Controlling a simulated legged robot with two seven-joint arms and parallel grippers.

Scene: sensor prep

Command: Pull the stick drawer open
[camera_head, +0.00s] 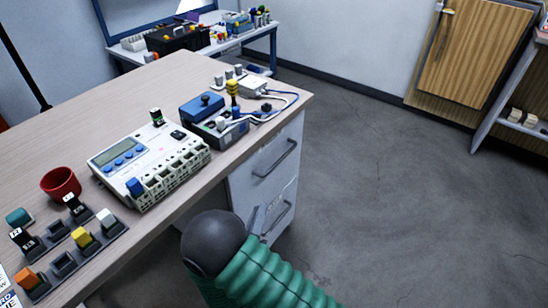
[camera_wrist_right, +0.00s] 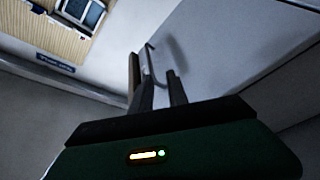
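The grey desk cabinet has an upper drawer (camera_head: 262,163) and a lower drawer (camera_head: 285,192), each with a bar handle; both look shut. No label shows which is the stick drawer. My right arm comes in from the bottom. Its gripper (camera_head: 262,218) is at the lower drawer handle (camera_head: 281,216), partly hidden by my dark wrist. In the right wrist view my gripper (camera_wrist_right: 156,90) has its two fingers apart, with the thin handle (camera_wrist_right: 150,58) at or between the tips. Contact cannot be told. My left gripper is not in view.
The desk top (camera_head: 150,85) carries a white instrument (camera_head: 150,160), a blue-topped box (camera_head: 203,108), a red cup (camera_head: 60,184) and several small coloured parts in holders. The floor (camera_head: 390,200) right of the drawers is clear. A wooden panel (camera_head: 475,50) is on the far wall.

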